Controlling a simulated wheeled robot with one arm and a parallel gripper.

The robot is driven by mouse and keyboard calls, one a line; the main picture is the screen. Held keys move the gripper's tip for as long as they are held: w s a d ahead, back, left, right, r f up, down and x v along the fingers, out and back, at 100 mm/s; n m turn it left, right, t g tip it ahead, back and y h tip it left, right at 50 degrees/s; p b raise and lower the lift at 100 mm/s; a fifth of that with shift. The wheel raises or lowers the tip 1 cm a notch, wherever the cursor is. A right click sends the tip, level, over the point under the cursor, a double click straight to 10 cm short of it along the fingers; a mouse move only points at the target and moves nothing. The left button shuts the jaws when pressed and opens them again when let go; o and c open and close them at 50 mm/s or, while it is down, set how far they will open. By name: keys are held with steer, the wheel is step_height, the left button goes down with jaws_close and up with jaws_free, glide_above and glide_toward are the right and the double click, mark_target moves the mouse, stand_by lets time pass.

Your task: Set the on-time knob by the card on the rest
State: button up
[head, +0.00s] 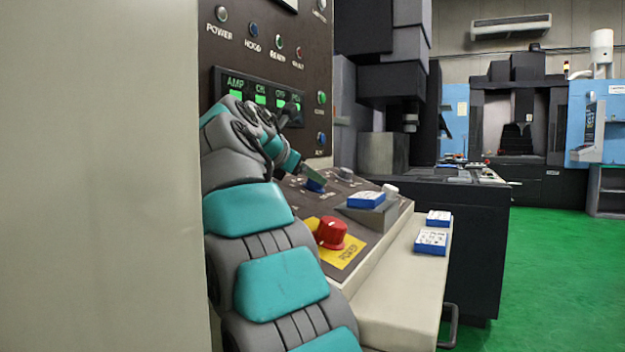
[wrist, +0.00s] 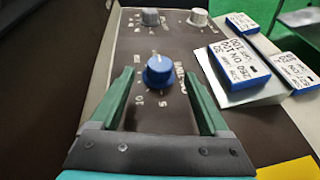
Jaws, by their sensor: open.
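A blue knob (wrist: 158,72) with a white pointer line stands on the dark sloped panel. In the wrist view its line points to the top of the picture, and a ring of small marks surrounds it. My gripper (wrist: 159,78) is open, with one green finger on each side of the knob and a gap at both sides. In the head view my gripper (head: 312,175) is over the blue knob (head: 315,186), partly hiding it. A blue-edged white card (wrist: 237,62) lies on the grey wedge rest (wrist: 262,90); its print is upside down in the wrist view.
A grey knob (wrist: 151,17) and a white knob (wrist: 198,17) sit farther up the panel. A red knob (head: 331,233) stands on a yellow plate. Two more cards (head: 438,217) (head: 430,242) lie on the pale ledge (head: 405,275). The upright display panel (head: 262,98) rises behind my arm.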

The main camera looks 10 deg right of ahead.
mark_target(316, 184)
steer(key=x, duration=0.4)
steer(key=shift+w, duration=0.2)
steer(key=shift+x, duration=0.8)
steer(key=shift+s+d, duration=0.1)
jaws_close()
